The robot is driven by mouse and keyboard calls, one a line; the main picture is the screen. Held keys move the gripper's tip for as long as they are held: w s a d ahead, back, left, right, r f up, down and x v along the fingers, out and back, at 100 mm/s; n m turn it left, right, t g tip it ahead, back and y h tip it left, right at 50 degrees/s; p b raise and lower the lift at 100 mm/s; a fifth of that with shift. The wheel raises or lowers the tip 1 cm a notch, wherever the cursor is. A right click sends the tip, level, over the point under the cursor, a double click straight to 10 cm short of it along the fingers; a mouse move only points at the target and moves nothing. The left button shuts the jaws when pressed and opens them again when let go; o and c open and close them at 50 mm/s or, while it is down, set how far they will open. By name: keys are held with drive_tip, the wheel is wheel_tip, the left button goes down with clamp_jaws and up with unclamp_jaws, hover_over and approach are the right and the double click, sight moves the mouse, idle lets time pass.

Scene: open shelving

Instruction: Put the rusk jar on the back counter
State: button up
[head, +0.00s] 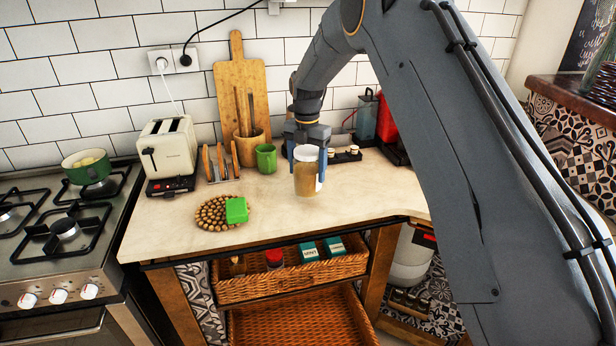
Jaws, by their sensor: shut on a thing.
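The rusk jar (307,180) is a clear jar with tan contents and a white lid. It is upright over the right half of the pale counter (270,212). My gripper (307,160) comes down from above and is shut on the jar, with a blue finger on each side near the lid. I cannot tell whether the jar's base touches the counter or is slightly above it.
A green mug (266,158), a rack (217,163) and a toaster (168,150) stand left of the jar. Small dark-topped items (345,154) are behind right. The counter's front middle is clear.

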sight(308, 151)
drive_tip(key=shift+d+f+p, duration=0.1)
drive_tip(key=shift+f+p, duration=0.4)
drive_tip(key=shift+f, duration=1.1)
drive_tip(key=shift+f, duration=0.1)
drive_tip(key=o, duration=1.5)
drive_tip(key=shift+c, duration=0.2)
wheel_tip(308, 151, up, 12)
drive_tip(key=b, duration=0.4)
drive_tip(key=shift+b, duration=0.3)
drive_tip(key=s+d+f+m, duration=0.3)
drive_tip(key=s+d+m, duration=0.2)
drive_tip(key=s+m, duration=0.4)
drive_tip(key=s+d+f+m, duration=0.3)
drive_tip(key=s+d+m, duration=0.2)
drive_tip(key=s+m, duration=0.5)
drive_tip(key=s+d+f+m+t, duration=0.1)
drive_tip(key=s+d+f+m, duration=0.2)
drive_tip(key=s+m, duration=0.7)
drive_tip(key=s+d, duration=0.2)
drive_tip(key=s, duration=0.4)
drive_tip(key=shift+s, duration=0.3)
